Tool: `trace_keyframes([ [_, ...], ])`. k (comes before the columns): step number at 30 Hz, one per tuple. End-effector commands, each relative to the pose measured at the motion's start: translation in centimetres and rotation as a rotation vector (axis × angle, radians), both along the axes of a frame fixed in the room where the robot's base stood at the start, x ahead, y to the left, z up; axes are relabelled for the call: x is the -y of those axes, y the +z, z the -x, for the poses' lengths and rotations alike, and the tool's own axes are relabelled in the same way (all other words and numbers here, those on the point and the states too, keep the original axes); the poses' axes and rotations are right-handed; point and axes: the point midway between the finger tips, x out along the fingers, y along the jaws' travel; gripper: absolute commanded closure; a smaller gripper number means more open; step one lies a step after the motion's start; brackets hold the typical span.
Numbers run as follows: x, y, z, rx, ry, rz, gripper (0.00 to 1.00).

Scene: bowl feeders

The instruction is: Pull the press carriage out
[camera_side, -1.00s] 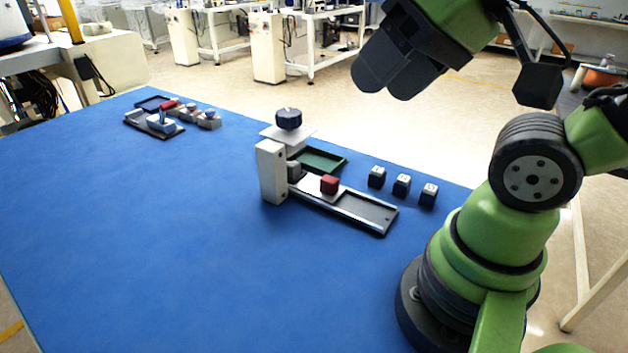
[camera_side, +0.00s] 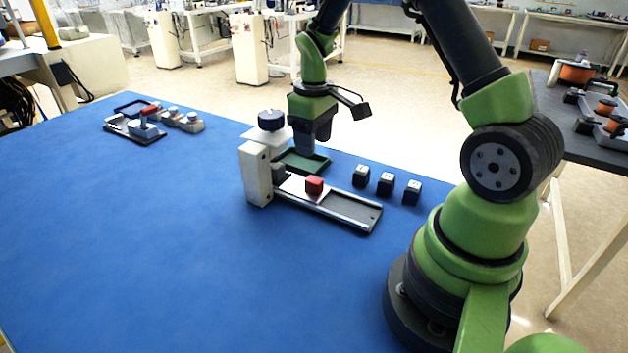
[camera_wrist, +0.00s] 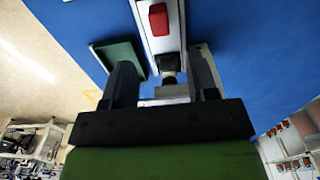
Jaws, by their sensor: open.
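The press has a white upright post (camera_side: 256,174), a dark round knob (camera_side: 271,120) on a pale plate, and a low rail (camera_side: 354,208) running out to the right. A carriage with a red block (camera_side: 314,185) sits on the rail near the post. The red block also shows in the wrist view (camera_wrist: 158,19). My gripper (camera_side: 306,150) points down just behind the press, over the green tray. In the wrist view my open fingers (camera_wrist: 160,82) lie either side of the rail's line, with the dark press part between them; contact cannot be told.
A green tray (camera_side: 318,170) lies behind the rail. Several dark cubes with white tops (camera_side: 386,184) stand right of it. A second fixture (camera_side: 135,132) with grey parts sits at the far left. The blue table front is clear.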

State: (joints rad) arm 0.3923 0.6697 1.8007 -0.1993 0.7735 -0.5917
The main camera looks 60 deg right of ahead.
Motion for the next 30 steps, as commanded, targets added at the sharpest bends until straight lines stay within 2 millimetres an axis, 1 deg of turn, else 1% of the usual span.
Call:
trace_keyframes([
  [5,0.1,-1.9,0.1,-0.010,0.006,-0.002,0.47],
  [12,0.1,-6.4,0.1,-0.012,0.004,-0.004,0.47],
  [15,0.1,-8.0,0.1,-0.010,0.004,-0.003,0.47],
  [18,0.1,-9.2,0.1,-0.008,0.004,-0.002,0.47],
  [22,0.1,-10.0,0.0,-0.007,0.003,-0.002,0.47],
  [30,0.1,-10.2,0.0,-0.005,0.003,-0.001,0.47],
])
